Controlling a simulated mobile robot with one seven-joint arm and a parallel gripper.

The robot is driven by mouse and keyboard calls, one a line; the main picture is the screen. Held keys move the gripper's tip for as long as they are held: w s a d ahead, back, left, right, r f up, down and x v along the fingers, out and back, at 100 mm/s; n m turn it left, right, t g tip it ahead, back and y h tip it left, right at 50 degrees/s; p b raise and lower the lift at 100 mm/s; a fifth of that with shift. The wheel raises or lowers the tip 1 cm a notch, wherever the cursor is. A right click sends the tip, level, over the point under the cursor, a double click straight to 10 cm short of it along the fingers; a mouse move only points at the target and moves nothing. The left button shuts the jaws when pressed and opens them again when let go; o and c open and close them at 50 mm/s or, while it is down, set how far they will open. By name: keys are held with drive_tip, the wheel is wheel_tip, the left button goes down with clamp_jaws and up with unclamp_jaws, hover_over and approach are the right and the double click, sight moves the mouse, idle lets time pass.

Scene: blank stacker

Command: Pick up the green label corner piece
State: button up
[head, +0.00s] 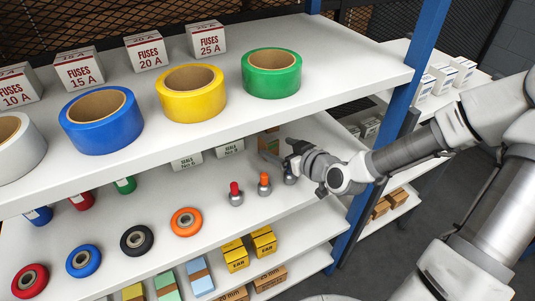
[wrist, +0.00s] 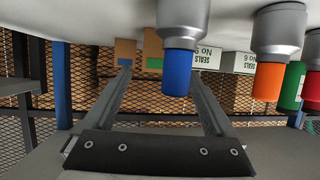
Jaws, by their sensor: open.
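In the head view a brown and green box (head: 268,142) shows partly, just behind my gripper (head: 274,157). My gripper (wrist: 159,72) is open and empty, reaching in low over the shelf toward the boxes; they appear apart from the fingers.
A blue-capped grey piece (wrist: 180,68) stands close by the right finger. Orange-capped (head: 264,181) and red-capped (head: 235,190) pieces stand left of my gripper. White seals boxes (head: 230,148) stand at the back. The upper shelf (head: 340,60) overhangs; a blue post (head: 400,100) is at the right.

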sight(273, 143)
drive_tip(key=shift+b+x, duration=0.6)
drive_tip(key=shift+x, duration=2.2)
drive_tip(key=shift+w+d+r, duration=0.1)
drive_tip(key=shift+w+r, duration=0.05)
drive_tip(key=shift+r, duration=0.05)
drive_tip(key=c, duration=1.4)
